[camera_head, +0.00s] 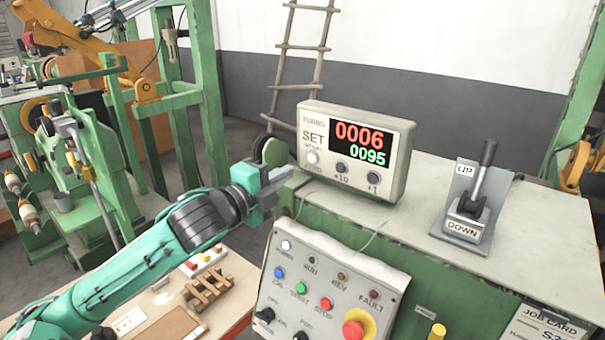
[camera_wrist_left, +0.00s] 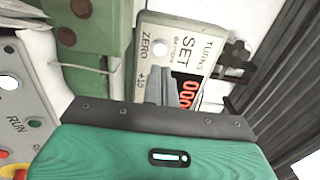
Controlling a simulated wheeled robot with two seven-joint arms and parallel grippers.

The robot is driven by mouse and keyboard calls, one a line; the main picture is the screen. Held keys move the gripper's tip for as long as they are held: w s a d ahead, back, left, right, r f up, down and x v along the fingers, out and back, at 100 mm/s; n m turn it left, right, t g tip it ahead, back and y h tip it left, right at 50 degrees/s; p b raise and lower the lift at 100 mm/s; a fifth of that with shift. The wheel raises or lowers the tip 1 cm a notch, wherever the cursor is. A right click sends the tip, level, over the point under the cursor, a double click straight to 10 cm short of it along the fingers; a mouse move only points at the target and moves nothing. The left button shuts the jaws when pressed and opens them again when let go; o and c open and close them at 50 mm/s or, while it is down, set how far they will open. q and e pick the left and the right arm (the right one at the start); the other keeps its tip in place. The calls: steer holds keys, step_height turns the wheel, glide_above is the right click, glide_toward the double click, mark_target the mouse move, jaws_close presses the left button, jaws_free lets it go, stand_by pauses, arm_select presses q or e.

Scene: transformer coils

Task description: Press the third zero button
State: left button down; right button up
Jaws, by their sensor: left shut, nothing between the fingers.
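The grey counter box (camera_head: 400,150) stands on the green cabinet and reads 0006 in red and 0095 in green. Its white ZERO button (camera_head: 313,157) is at the lower left of its face, beside the +10 button (camera_head: 341,167) and +1 button (camera_head: 373,178). The ZERO button also shows in the left wrist view (camera_wrist_left: 160,48). My left gripper (camera_head: 288,173) is shut and empty, just left of and below the ZERO button in the head view. In the left wrist view its fingertips (camera_wrist_left: 162,72) lie close to this button; I cannot tell whether they touch. My right gripper is out of view.
A sloped control panel (camera_head: 340,265) below the counter carries a white button (camera_head: 285,244), several coloured buttons and a red emergency stop (camera_head: 354,328). The cabinet top (camera_head: 430,190) between counter and lever is clear.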

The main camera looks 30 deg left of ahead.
mark_target(310, 155)
arm_select(q)
steer(key=w+p, duration=0.1)
steer(key=w, duration=0.1)
steer(key=w+p, duration=0.1)
steer(key=w, duration=0.2)
steer(key=shift+w+d+r+p, duration=0.15)
steer(key=shift+d+r+p, duration=0.05)
steer(key=shift+p, duration=0.15)
steer(key=shift+w+f, duration=0.2)
steer(key=shift+w, duration=0.5)
steer(key=shift+w+r+p, duration=0.25)
steer(key=shift+w+p, duration=0.25)
steer(key=shift+p, duration=0.25)
steer(key=shift+a+r, duration=0.1)
